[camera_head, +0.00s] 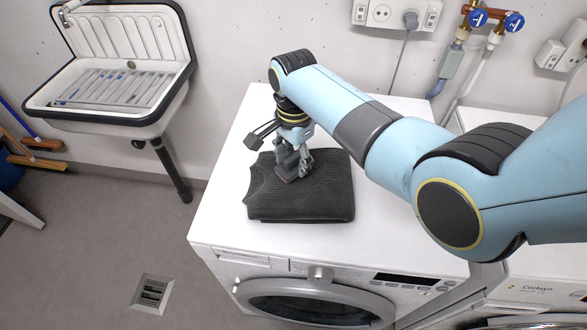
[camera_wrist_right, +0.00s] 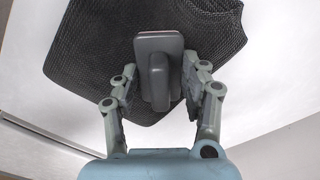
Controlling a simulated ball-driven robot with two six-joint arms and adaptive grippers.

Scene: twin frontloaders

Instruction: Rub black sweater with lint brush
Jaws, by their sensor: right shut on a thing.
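The black sweater (camera_head: 318,192) lies folded flat on top of the white washing machine. It also shows in the right wrist view (camera_wrist_right: 85,70), where it fills the upper middle. My right gripper (camera_head: 296,164) is over the sweater's left part, pointing down. It is shut on the handle of the grey lint brush (camera_wrist_right: 160,85), whose flat head faces the sweater. The brush also shows in the head view (camera_head: 286,166), partly hidden by the fingers. It is at or very close to the cloth; I cannot tell if it touches. My left gripper is not in view.
The washing machine (camera_head: 222,222) has bare top surface around the sweater. A utility sink (camera_head: 118,65) hangs on the wall at left. A second machine (camera_head: 540,290) stands at right. A plug with cable (camera_head: 410,20) and pipes (camera_head: 460,60) are on the back wall.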

